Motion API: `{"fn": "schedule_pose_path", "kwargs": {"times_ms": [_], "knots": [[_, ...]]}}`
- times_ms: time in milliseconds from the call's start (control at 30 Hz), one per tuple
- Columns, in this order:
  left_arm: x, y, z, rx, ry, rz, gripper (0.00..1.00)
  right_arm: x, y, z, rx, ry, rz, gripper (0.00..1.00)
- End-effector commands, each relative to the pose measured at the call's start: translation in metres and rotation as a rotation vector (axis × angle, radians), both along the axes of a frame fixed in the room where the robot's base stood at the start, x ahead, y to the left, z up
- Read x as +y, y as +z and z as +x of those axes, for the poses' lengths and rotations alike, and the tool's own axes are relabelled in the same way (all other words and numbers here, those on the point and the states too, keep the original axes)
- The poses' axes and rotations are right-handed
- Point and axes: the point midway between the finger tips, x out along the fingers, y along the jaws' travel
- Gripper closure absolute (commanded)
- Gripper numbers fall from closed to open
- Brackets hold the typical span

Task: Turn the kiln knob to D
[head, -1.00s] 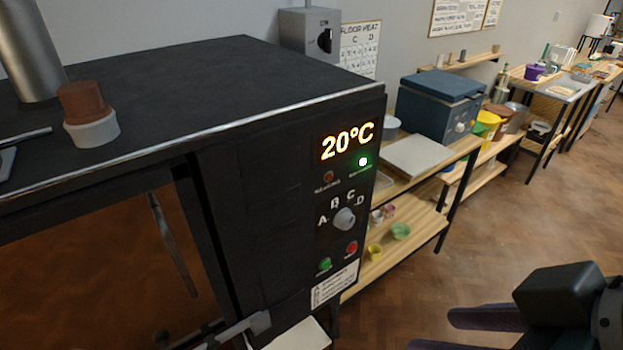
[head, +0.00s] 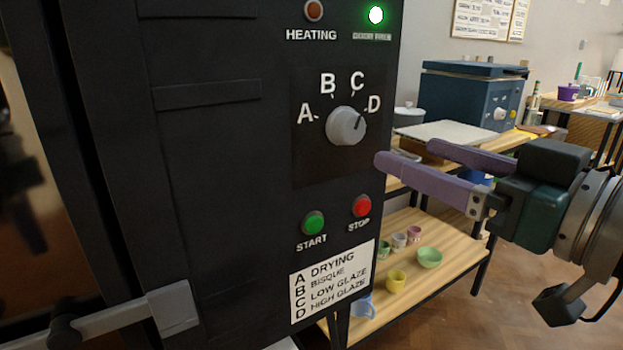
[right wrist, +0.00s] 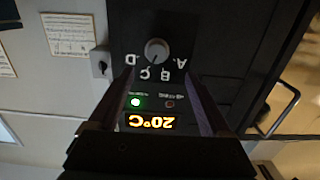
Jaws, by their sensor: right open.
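The kiln knob (head: 346,126) is a round grey dial on the black kiln front (head: 210,190), below the letters A, B, C and D. I cannot tell for certain which letter its pointer faces. My right gripper (head: 406,155) is open and empty, to the right of the knob and apart from it, with its purple fingers extending left. In the right wrist view, the knob (right wrist: 157,51) appears upside down beyond the open fingers. My left gripper is not in view.
Green start (head: 313,223) and red stop (head: 362,206) buttons sit below the knob. The kiln door handle (head: 130,318) juts out at lower left. A wooden shelf (head: 440,258) with small pots stands behind my right gripper, and a blue kiln (head: 460,100) stands farther back.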

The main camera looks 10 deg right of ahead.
Motion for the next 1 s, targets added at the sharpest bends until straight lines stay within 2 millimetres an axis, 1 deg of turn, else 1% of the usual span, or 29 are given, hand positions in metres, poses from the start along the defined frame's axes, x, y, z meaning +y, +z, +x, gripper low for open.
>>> {"fn": "schedule_pose_path", "kwargs": {"times_ms": [33, 167, 267, 500, 700, 833, 1000], "knots": [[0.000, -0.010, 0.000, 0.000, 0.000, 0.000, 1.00, -0.002, -0.007, 0.002, -0.012, -0.005, 0.004, 0.18], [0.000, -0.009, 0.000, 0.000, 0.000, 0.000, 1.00, -0.003, -0.003, 0.008, -0.025, -0.012, 0.011, 0.18], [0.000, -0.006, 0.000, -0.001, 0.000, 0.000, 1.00, 0.001, -0.001, 0.018, -0.025, -0.012, 0.013, 0.18], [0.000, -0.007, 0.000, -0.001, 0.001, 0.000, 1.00, 0.016, -0.002, 0.059, -0.024, -0.012, 0.012, 0.18], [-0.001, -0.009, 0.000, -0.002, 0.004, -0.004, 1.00, 0.026, -0.003, 0.086, -0.022, -0.011, 0.011, 0.18], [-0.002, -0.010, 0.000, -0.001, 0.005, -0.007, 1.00, 0.030, -0.003, 0.094, -0.021, -0.009, 0.010, 0.18], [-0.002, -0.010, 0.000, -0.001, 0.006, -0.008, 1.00, 0.031, -0.003, 0.096, -0.021, -0.009, 0.009, 0.18]]}}
